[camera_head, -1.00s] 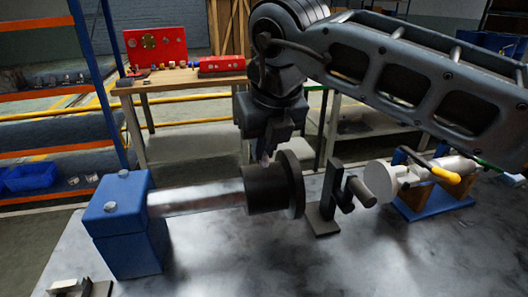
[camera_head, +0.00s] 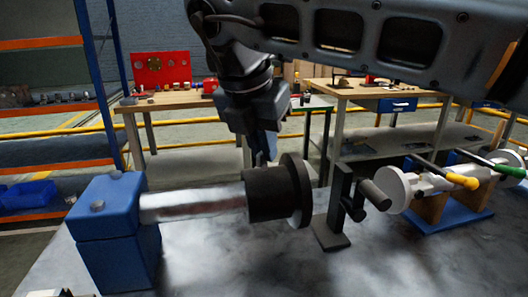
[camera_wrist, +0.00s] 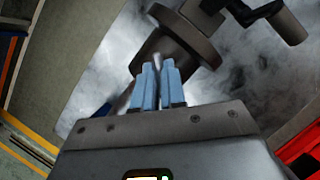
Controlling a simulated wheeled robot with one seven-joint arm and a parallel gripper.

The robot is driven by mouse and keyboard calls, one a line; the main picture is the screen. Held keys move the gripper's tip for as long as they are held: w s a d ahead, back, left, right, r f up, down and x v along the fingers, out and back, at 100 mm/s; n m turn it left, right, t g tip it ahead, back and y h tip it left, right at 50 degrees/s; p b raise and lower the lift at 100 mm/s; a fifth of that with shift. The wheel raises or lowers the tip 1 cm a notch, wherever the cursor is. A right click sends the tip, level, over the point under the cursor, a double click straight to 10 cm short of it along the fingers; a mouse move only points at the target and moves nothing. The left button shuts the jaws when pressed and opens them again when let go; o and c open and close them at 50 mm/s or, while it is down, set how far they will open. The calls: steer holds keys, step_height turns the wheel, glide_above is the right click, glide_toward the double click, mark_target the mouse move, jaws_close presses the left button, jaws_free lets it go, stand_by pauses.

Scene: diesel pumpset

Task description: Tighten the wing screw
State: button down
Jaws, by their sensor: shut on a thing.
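A black flanged collar (camera_head: 272,195) sits on a bare metal shaft (camera_head: 195,205); it also shows in the wrist view (camera_wrist: 172,47). My gripper (camera_head: 263,160) points down at the top of the collar, at its edge. In the wrist view the blue fingers of my gripper (camera_wrist: 157,68) are close together, shut on the wing screw at the collar. The fingers hide nearly all of the screw, so its angle and depth cannot be told.
A blue bearing block (camera_head: 118,232) carries the shaft at left. A dark bracket with a crank (camera_head: 340,205) stands close right of the collar. Farther right is a white cylinder with yellow and green handles (camera_head: 432,185). Workbenches (camera_head: 385,92) stand behind.

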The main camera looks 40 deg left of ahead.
steer(key=shift+m, duration=0.7)
steer(key=c, duration=1.2)
jaws_free()
steer(key=shift+r, duration=0.1)
steer(key=v, duration=0.7)
steer(key=shift+a+r+b, duration=0.2)
steer(key=shift+r+b, duration=0.1)
steer(key=shift+s, duration=0.15)
